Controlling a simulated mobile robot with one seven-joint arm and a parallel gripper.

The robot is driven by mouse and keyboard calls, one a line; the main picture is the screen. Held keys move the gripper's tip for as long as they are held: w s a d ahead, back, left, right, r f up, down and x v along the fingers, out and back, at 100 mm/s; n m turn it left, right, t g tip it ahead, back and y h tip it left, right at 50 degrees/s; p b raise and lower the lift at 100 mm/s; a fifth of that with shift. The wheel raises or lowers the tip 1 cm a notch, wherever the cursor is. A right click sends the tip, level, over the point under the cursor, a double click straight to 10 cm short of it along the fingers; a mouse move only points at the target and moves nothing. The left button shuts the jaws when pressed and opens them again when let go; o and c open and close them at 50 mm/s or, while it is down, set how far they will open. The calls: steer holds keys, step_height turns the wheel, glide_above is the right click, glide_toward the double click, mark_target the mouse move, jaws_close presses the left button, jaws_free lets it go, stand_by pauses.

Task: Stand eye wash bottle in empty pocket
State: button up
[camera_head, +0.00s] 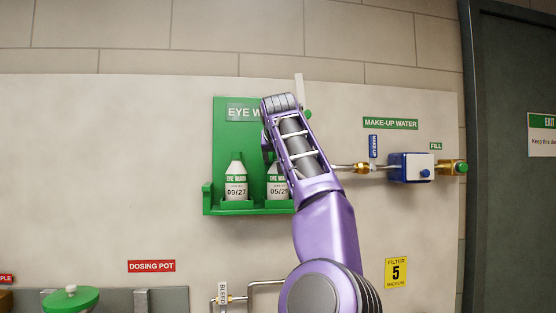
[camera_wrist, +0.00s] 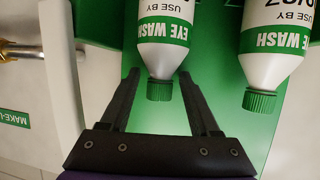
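A green eye wash rack (camera_head: 233,208) hangs on the wall in the head view. It holds two white, green-capped eye wash bottles upright: the left one (camera_head: 236,187) marked 09/27 and the right one (camera_head: 277,188) marked 05/29, partly hidden by my arm. The rack's right end is hidden, so I cannot see an empty pocket. In the wrist view, which looks upside down, my gripper (camera_wrist: 159,74) is open, fingers on either side of the cap and neck of one bottle (camera_wrist: 164,54), with small gaps beside it. The other bottle (camera_wrist: 269,67) stands clear of the fingers.
Right of the rack is a make-up water pipe with a blue-and-white valve box (camera_head: 411,167) and a brass fitting (camera_head: 460,167). Below are a green-lidded dosing pot (camera_head: 71,300) and a pipe bend (camera_head: 262,284). A dark door (camera_head: 507,100) is far right. Wall left of the rack is clear.

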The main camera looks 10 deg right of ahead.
steer(key=shift+r, duration=0.15)
steer(key=b+v, duration=0.3)
steer(key=v, duration=0.9)
stand_by(0.3)
